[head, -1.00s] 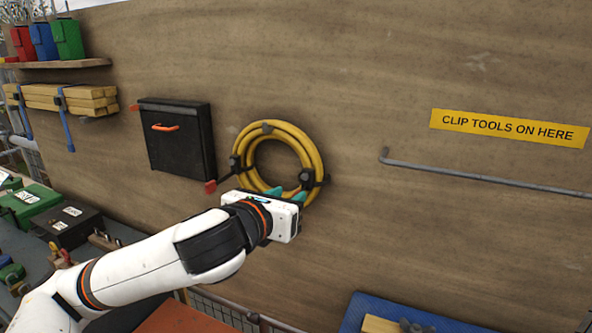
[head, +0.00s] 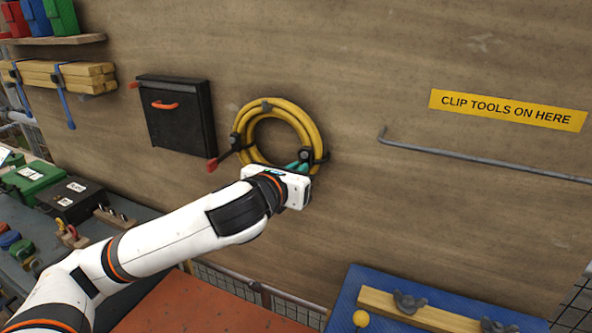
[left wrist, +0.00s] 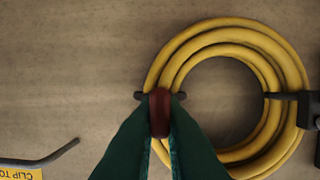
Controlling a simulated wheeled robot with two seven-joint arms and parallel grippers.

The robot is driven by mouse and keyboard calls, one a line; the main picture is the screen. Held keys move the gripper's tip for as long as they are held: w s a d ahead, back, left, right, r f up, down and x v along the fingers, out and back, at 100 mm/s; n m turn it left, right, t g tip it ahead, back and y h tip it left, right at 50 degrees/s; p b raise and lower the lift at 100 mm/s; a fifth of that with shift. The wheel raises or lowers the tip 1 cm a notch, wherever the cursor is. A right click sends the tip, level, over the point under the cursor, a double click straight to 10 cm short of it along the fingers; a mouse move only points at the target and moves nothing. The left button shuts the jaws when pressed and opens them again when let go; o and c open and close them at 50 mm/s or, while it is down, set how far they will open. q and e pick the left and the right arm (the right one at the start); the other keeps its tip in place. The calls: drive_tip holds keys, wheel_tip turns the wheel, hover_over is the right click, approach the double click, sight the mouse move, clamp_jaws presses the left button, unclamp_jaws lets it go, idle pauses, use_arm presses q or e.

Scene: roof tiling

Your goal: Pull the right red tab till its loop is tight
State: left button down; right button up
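A coiled yellow hose (head: 266,104) hangs on the wooden wall, with a dark loop and buckle at its left and right sides. The left red tab (head: 222,162) sticks out down-left from the left loop. My left gripper (head: 299,163) is at the lower right of the coil, by the right loop (head: 319,157). In the left wrist view, its green fingers (left wrist: 160,125) are closed on the right red tab (left wrist: 160,110), beside the yellow hose (left wrist: 181,48). The arm hides that tab in the head view. How tight the right loop is, I cannot tell. My right gripper is out of view.
A black wall box (head: 176,125) with an orange handle is left of the coil. A grey rail (head: 480,159) under a yellow sign (head: 508,109) is at right. Below are a blue board (head: 372,290) and an orange surface (head: 190,305). The wall between coil and rail is clear.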

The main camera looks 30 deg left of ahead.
use_arm(q)
drive_tip(key=shift+s, duration=0.1)
drive_tip(key=shift+s+d+p, duration=0.1)
drive_tip(key=shift+s+p, duration=0.45)
drive_tip(key=shift+s, duration=1.25)
drive_tip(key=c, duration=1)
unclamp_jaws()
drive_tip(key=shift+o, duration=0.2)
